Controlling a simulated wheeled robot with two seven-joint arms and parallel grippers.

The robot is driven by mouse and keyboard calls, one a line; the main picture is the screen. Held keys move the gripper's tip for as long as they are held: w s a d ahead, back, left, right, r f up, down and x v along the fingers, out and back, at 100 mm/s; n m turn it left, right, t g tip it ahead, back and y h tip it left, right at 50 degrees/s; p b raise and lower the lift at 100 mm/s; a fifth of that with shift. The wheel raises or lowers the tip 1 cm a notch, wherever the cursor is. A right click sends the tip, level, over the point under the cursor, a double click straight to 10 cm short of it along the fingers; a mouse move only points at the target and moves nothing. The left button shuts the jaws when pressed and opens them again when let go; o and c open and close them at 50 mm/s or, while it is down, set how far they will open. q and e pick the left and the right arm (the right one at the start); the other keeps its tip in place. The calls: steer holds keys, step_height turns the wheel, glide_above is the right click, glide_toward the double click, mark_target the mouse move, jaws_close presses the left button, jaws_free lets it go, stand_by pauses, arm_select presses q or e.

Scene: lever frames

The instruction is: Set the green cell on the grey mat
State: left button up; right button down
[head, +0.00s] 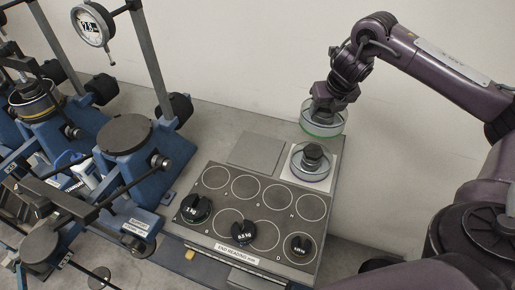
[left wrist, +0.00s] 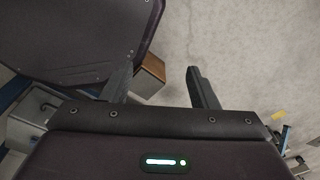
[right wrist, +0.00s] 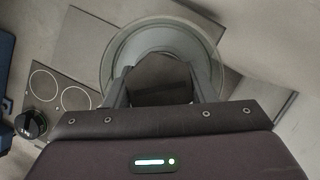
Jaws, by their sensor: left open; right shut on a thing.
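The green cell (head: 323,129) is a round clear dish with a green rim. My right gripper (head: 325,108) is shut on it and holds it over the far right corner of the board, behind the white mat. The cell also shows as a pale ring in the right wrist view (right wrist: 118,55). The grey mat (head: 257,153) is a bare square left of the white mat. My left gripper (left wrist: 162,85) is open and empty in the left wrist view; I do not make it out in the head view.
The white mat (head: 328,154) bears another clear round cell (head: 311,175) with a dark knob. A dark board (head: 262,211) with ringed spots carries black weights along its near side. Blue stands with dial gauges (head: 93,25) and upright posts fill the left. A wall rises behind.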

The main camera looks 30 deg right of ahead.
steer(key=w+a+r+n+y+p, duration=0.1)
steer(key=w+a+r, duration=0.2)
steer(key=w+a, duration=0.35)
steer(key=w+a+r+n+p, duration=0.15)
steer(key=w+a, duration=0.25)
steer(key=a, duration=0.5)
arm_select(q)
step_height(320, 180, down, 6)
steer(key=w+b, duration=0.1)
steer(key=b, duration=0.8)
steer(key=shift+d+f+b, duration=0.25)
steer(key=shift+b, duration=0.05)
arm_select(e)
steer(key=shift+w+d+f, duration=0.1)
steer(key=shift+w+f, duration=0.05)
steer(key=shift+f, duration=9.4)
arm_select(q)
steer(key=shift+w+f, duration=0.1)
arm_select(e)
steer(key=c, duration=0.6)
jaws_free()
steer(key=shift+f, duration=0.15)
